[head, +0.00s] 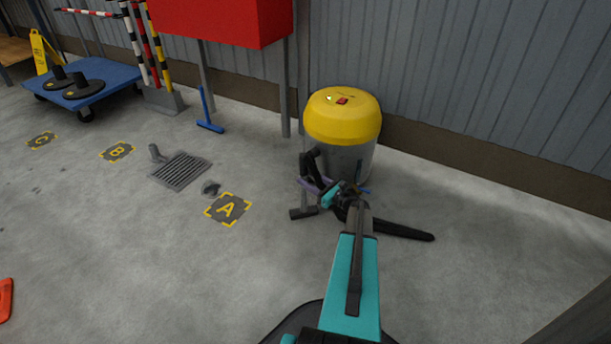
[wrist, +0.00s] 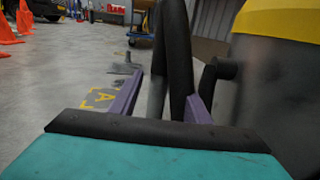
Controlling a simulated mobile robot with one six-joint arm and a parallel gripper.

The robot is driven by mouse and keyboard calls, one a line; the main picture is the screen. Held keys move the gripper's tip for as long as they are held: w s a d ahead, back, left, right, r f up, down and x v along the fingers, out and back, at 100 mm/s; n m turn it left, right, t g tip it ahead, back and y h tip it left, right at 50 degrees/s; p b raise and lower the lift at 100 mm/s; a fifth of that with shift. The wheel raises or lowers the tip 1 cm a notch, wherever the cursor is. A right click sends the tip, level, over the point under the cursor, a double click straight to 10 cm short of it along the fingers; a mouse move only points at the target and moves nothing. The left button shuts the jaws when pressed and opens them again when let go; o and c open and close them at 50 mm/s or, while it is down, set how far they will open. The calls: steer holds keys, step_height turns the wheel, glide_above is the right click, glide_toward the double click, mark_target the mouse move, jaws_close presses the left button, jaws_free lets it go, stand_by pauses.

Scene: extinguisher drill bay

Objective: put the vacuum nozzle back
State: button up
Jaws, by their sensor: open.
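The vacuum (head: 342,145) stands by the wall with a yellow lid and grey body; its side fills the right of the wrist view (wrist: 285,85). A dark nozzle head (head: 303,212) on a short grey tube rests at floor level at the vacuum's front left. A black hose (wrist: 178,60) curves beside the vacuum. My gripper (head: 316,185) is at the vacuum's lower front. Its purple fingers (wrist: 162,104) are open, with the hose and a grey tube showing in the gap between them. I cannot tell whether either finger touches them. The nozzle's lower end is hidden in the wrist view.
A dark bar (head: 405,230) extends right near the floor; I cannot tell what it is. A floor mark A (head: 229,208), a small dark object (head: 211,188) and a drain grate (head: 181,170) lie to the left. A blue trolley (head: 85,80) stands far left.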

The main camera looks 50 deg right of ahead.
steer(key=s+p, duration=0.2)
steer(key=s, duration=0.7)
steer(key=shift+s+d+p, duration=0.2)
steer(key=shift+p, duration=0.15)
